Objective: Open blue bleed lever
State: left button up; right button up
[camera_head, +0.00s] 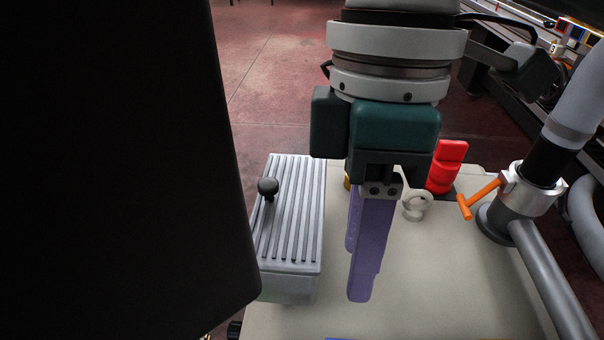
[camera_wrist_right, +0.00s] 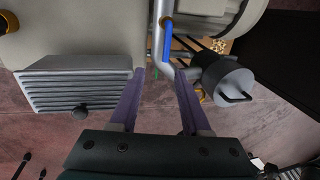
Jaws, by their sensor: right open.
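The blue bleed lever (camera_wrist_right: 168,42) shows in the right wrist view as an upright blue bar beside a grey pipe. It lies beyond my fingertips, slightly right of the middle of the gap, and they do not touch it. In the head view only a thin blue strip (camera_head: 345,338) shows at the bottom edge; I cannot tell if it is the lever. My right gripper (camera_head: 360,285) points down above the pale table with its purple fingers. In the right wrist view its fingers (camera_wrist_right: 160,76) are apart with nothing between them. My left gripper is not in view.
A grey ribbed box (camera_head: 290,220) with a black knob (camera_head: 268,187) stands left of the fingers. A red part (camera_head: 446,165), an orange handle (camera_head: 478,198) and a thick grey pipe (camera_head: 550,275) are to the right. A dark cylinder (camera_wrist_right: 228,80) sits right of the lever.

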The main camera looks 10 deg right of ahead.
jog(key=s+f+b, duration=0.1)
jog(key=f, duration=0.2)
jog(key=s+f+b, duration=0.1)
jog(key=f, duration=0.1)
jog(key=s+f, duration=0.1)
jog(key=f, duration=0.2)
jog(key=shift+a+f+b, duration=0.2)
jog(key=shift+f+b, duration=0.15)
jog(key=shift+b, duration=0.05)
jog(key=shift+s+f, duration=0.1)
jog(key=shift+f, duration=0.4)
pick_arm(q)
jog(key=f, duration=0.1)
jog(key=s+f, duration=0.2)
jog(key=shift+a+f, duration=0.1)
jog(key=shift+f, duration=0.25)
pick_arm(e)
jog(key=c, duration=0.7)
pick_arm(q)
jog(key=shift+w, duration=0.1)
pick_arm(e)
grip_shut()
